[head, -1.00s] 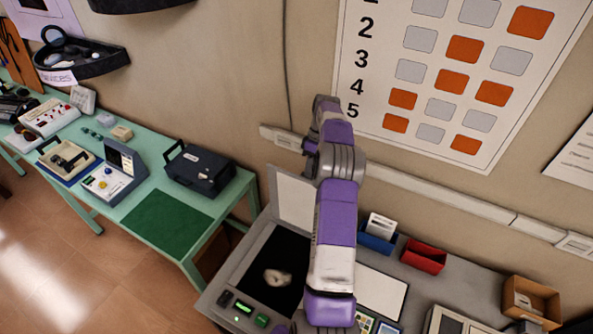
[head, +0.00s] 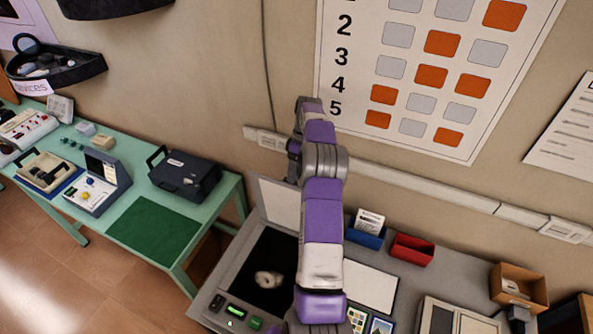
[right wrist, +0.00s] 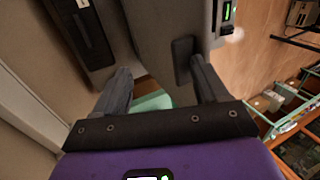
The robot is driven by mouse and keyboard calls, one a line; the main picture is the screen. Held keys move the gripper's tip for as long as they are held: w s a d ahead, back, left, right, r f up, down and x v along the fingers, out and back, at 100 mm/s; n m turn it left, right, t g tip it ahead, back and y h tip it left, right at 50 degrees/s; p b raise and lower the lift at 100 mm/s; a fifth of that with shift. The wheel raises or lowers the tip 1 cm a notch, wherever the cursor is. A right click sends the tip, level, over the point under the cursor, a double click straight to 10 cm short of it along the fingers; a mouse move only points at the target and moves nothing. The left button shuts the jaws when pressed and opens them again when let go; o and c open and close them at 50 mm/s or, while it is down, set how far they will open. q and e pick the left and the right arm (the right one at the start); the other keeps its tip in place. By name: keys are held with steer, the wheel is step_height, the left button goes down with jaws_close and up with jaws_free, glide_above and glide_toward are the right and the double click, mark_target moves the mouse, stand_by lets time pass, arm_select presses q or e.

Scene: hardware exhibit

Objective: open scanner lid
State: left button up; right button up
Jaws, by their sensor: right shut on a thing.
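The scanner (head: 228,277) is a grey box on the grey counter, with a dark bed and a small green-lit panel at its front. Its lid (head: 278,200) stands raised at the back, its white underside facing the bed. A pale lumpy object (head: 268,279) lies on the dark bed. My right arm reaches across the scanner's right side and hides part of it. My right gripper's fingers (right wrist: 160,65) sit either side of a grey part, apparently the lid, in the right wrist view; the exact contact is hard to see. My left gripper is out of view.
Blue (head: 364,232) and red (head: 411,249) bins and a cardboard box (head: 518,286) stand on the counter to the right. A green table (head: 222,207) at the left holds a black case (head: 186,175) and several devices. The wall rises close behind the scanner.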

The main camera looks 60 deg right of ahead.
steer(key=shift+s+d+f, duration=0.1)
steer(key=shift+s+f, duration=0.1)
steer(key=shift+f, duration=0.35)
steer(key=shift+s+f, duration=0.15)
steer(key=shift+f, duration=0.4)
steer(key=shift+d+r, duration=0.15)
steer(key=shift+r, duration=0.35)
steer(key=shift+c, duration=1.2)
steer(key=v, duration=0.8)
steer(key=shift+w+a+r, duration=0.25)
steer(key=shift+w+r, duration=0.1)
steer(key=shift+a, duration=0.1)
